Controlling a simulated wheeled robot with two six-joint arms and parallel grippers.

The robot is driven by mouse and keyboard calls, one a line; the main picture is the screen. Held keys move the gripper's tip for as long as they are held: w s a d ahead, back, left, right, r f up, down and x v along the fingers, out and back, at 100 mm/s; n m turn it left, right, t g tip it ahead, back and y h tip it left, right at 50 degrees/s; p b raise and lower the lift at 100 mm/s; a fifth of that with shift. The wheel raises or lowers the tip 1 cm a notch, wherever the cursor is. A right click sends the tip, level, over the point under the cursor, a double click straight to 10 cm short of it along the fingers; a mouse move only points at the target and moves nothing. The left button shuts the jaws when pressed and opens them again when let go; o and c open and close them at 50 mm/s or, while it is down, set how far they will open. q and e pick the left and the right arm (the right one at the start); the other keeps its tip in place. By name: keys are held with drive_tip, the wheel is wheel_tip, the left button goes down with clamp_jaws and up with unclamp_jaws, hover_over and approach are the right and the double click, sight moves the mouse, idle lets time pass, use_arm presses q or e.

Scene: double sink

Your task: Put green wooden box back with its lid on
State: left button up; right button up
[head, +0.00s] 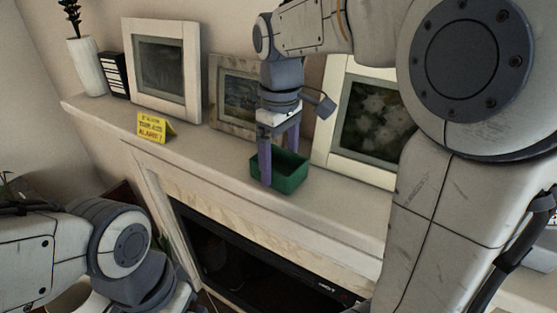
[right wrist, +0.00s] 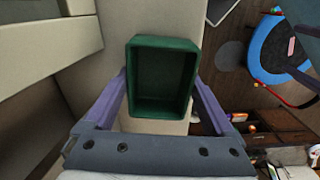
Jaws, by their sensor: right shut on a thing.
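The green wooden box (head: 291,180) is at the front part of the mantel shelf, upright with its open top up. My right gripper (head: 277,168) comes down from above and is shut on the box, with its fingers at opposite sides. The right wrist view shows the box (right wrist: 163,112) open and empty between the fingers. I cannot tell whether its base touches the shelf. No lid shows in either view. My left arm shows at the lower left of the head view, but its gripper fingers are out of sight.
The mantel shelf (head: 215,151) holds framed pictures (head: 163,68) along the wall, a yellow sign (head: 153,128), a white vase (head: 87,67) and a black-and-white object (head: 114,75). A dark fireplace opening (head: 240,262) lies below. The shelf between sign and box is clear.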

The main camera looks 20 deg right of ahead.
drive_tip(key=o, duration=1.2)
wheel_tip(320, 180, up, 12)
drive_tip(key=shift+b, duration=0.35)
drive_tip(key=shift+s, duration=0.1)
